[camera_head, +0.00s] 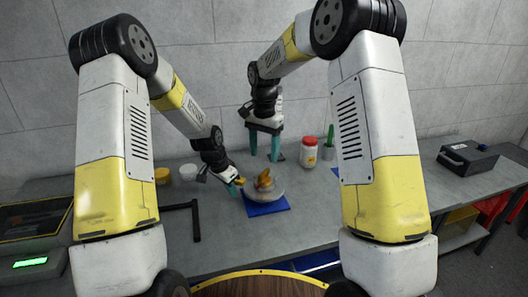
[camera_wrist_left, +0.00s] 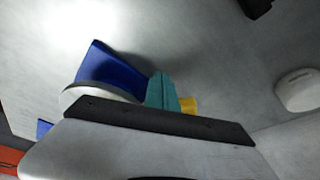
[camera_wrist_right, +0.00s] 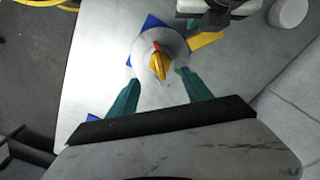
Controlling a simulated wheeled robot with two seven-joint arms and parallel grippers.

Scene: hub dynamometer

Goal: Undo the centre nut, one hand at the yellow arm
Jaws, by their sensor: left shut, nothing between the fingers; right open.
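The grey round hub (camera_head: 268,194) sits on a blue mat (camera_head: 270,209) on the bench. An orange-yellow winged centre nut (camera_head: 264,179) stands on top of it; the right wrist view shows the nut (camera_wrist_right: 158,66) with a red mark. The yellow arm (camera_wrist_right: 206,40) sticks out from the hub's side. My left gripper (camera_head: 233,189) is shut and empty, close beside the yellow arm; contact cannot be told. In the left wrist view, yellow (camera_wrist_left: 188,104) shows beside its teal fingers (camera_wrist_left: 161,90).
A white jar with a red lid (camera_head: 308,152) stands behind the hub at right. A white tub (camera_head: 188,173) and a yellow one (camera_head: 162,176) stand at left. A black bar (camera_head: 195,220) lies left of the mat. A dark box (camera_head: 467,158) is far right.

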